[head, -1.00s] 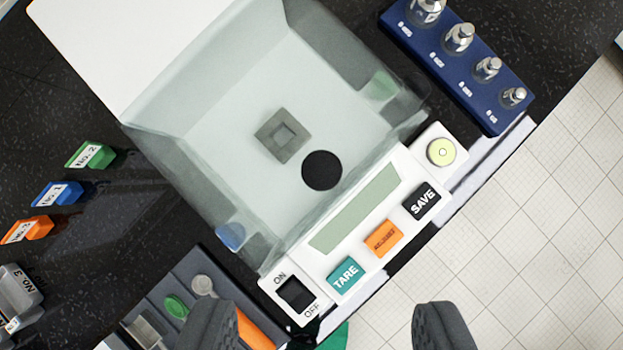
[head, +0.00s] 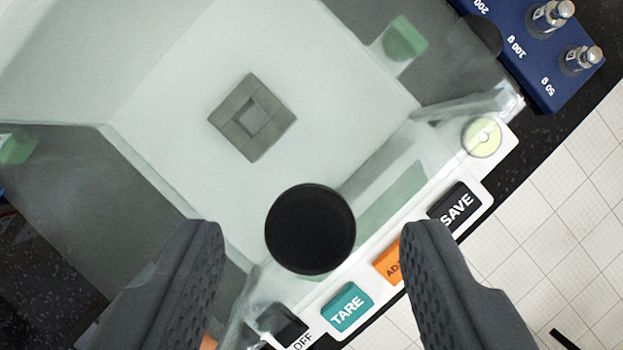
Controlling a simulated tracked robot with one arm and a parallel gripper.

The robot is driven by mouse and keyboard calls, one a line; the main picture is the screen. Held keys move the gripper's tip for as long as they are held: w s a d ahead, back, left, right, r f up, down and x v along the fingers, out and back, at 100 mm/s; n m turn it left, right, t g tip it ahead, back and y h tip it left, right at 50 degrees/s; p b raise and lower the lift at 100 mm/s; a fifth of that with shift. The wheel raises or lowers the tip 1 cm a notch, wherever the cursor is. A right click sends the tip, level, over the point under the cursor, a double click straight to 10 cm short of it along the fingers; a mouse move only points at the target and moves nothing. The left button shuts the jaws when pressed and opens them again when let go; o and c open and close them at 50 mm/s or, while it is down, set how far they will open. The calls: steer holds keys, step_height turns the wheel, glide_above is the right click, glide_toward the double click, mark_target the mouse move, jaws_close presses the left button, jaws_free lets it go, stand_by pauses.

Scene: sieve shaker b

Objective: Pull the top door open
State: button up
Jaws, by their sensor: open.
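The top door is a clear pane over the balance's glass chamber (head: 150,70), and its edges are hard to make out. A round black knob (head: 310,229) stands on it, near the front of the balance. My gripper (head: 312,240) is open, one finger to the left of the knob and one to the right, with gaps on both sides. I cannot tell how far above the knob the fingertips are. Through the glass a grey square pan (head: 252,117) shows inside the chamber.
The front panel has a TARE button (head: 347,306), an orange button (head: 388,262), a SAVE button (head: 456,208) and a power switch (head: 283,325). A round bubble level (head: 482,137) is at its right end. A blue weight block (head: 545,85) stands at the upper right. White tiles lie beyond the panel.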

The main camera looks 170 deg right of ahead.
steer(key=shift+w+f, duration=0.25)
steer(key=shift+f, duration=0.45)
